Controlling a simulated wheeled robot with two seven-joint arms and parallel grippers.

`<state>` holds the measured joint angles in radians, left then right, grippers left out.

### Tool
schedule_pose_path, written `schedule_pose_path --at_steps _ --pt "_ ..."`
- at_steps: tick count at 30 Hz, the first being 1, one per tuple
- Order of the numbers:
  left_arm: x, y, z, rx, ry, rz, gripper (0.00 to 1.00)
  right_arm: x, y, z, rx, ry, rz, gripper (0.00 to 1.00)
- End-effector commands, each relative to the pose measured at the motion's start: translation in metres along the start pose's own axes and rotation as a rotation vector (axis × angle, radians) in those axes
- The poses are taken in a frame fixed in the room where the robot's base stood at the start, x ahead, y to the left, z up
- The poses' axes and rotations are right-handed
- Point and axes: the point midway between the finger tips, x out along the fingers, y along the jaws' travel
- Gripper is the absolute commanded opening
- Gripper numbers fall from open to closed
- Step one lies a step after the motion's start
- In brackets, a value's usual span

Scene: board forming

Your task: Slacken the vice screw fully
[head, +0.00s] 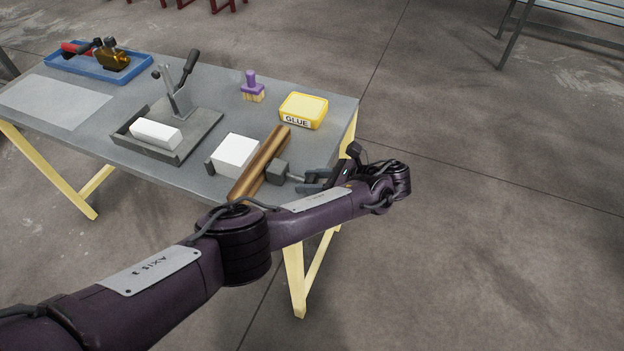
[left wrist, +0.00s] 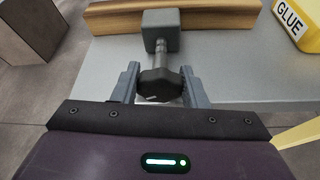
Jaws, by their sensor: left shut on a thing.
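The vice stands at the right end of the table. Its long brown jaw (head: 262,162) lies beside a white block (head: 235,155) set against a grey part. A grey block (head: 279,173) is on the jaw's outer side, and the vice screw runs out from it towards my left gripper (head: 316,181). In the left wrist view, the screw's grey shaft (left wrist: 158,59) ends in a dark faceted knob (left wrist: 160,86). My left gripper's two fingers are on either side of this knob and shut on it. My right gripper is not in view.
A yellow glue box (head: 303,111) and a purple-handled brush (head: 252,88) stand behind the vice. A grey tray-like fixture (head: 205,137) with a lever holds a white block (head: 156,134). A blue tray (head: 133,73) with tools is at the far left.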

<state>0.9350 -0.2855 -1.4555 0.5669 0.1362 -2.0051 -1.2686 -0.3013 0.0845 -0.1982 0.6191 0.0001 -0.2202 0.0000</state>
Motion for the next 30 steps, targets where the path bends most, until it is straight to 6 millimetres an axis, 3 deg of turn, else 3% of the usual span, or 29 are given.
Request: schedule_pose_path --at_steps 10,15,25,26,30 --pt "0.0 0.003 0.004 -0.241 -0.003 -0.101 0.17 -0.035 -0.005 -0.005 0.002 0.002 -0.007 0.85" --pt "0.001 0.002 0.002 -0.329 -0.001 -0.136 0.17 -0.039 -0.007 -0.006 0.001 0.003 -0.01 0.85" --pt "0.001 0.002 0.0 -0.341 -0.001 -0.139 0.17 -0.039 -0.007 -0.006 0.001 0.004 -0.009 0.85" --pt "0.001 0.002 0.0 -0.341 -0.001 -0.139 0.43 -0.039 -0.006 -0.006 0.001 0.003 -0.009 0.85" --pt "0.001 0.002 0.0 -0.34 -0.001 -0.139 0.61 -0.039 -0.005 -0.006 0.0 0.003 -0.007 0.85"
